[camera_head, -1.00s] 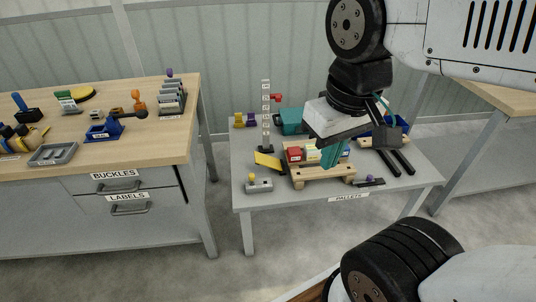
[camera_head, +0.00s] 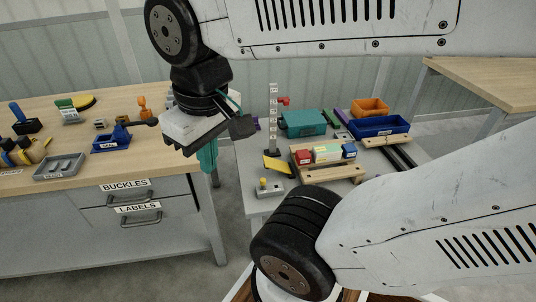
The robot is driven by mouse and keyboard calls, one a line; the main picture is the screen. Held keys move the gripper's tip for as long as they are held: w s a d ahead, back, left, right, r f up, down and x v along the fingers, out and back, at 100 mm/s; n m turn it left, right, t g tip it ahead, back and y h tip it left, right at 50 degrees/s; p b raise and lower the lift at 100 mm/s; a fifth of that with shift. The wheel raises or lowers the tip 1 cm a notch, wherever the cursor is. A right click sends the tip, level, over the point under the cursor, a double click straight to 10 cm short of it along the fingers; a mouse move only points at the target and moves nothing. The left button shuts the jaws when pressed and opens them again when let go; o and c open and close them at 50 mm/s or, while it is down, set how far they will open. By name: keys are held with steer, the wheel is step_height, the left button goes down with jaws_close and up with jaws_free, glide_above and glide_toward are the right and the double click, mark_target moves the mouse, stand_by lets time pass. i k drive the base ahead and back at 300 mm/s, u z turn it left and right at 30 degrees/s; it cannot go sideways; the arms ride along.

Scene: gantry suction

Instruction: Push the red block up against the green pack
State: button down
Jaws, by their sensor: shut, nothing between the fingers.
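The red block (camera_head: 303,157) sits at the left end of a row of small packs on the wooden pallet (camera_head: 338,173). A cream-yellow pack (camera_head: 320,153) is beside it. A green pack (camera_head: 335,150) shows in the row further right, then a blue block (camera_head: 349,151). I cannot tell whether the red block touches its neighbour. My gripper (camera_head: 207,165), with teal fingers pointing down, is shut and empty. It is well left of the pallet, over the gap between the wooden workbench and the grey table. My lower arm hides the table's front.
On the grey table (camera_head: 240,190) stand a labelled post (camera_head: 272,120), a teal box (camera_head: 303,123), a blue bin (camera_head: 379,126), an orange bin (camera_head: 370,106) and a yellow-buttoned box (camera_head: 269,188). The wooden workbench (camera_head: 80,170) with tools is at the left.

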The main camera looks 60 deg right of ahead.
mark_target(303, 156)
steer(key=z, duration=0.35)
steer(key=i, duration=0.9)
steer(key=z, duration=0.7)
